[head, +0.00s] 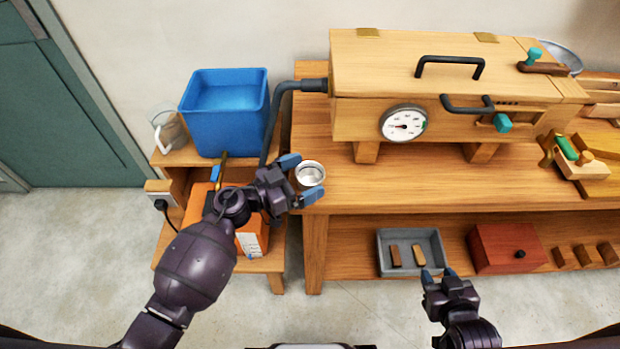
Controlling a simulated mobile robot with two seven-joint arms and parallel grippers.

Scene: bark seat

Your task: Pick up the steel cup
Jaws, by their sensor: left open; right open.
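The steel cup (311,174) stands upright at the left front corner of the wooden bench top. It is small, round and silvery, with its open mouth facing up. My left gripper (301,178) is open at the cup, with one blue fingertip behind its left side and the other in front of its lower edge. I cannot tell whether the fingers touch the cup. My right gripper (438,277) is open and empty, low in front of the grey tray on the bench's lower shelf.
A wooden steam box (365,105) with a dial gauge (404,123) stands on the bench (420,185). A dark hose (276,120) runs down left of the cup. A blue tub (225,135) and glass jug (168,130) sit further left.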

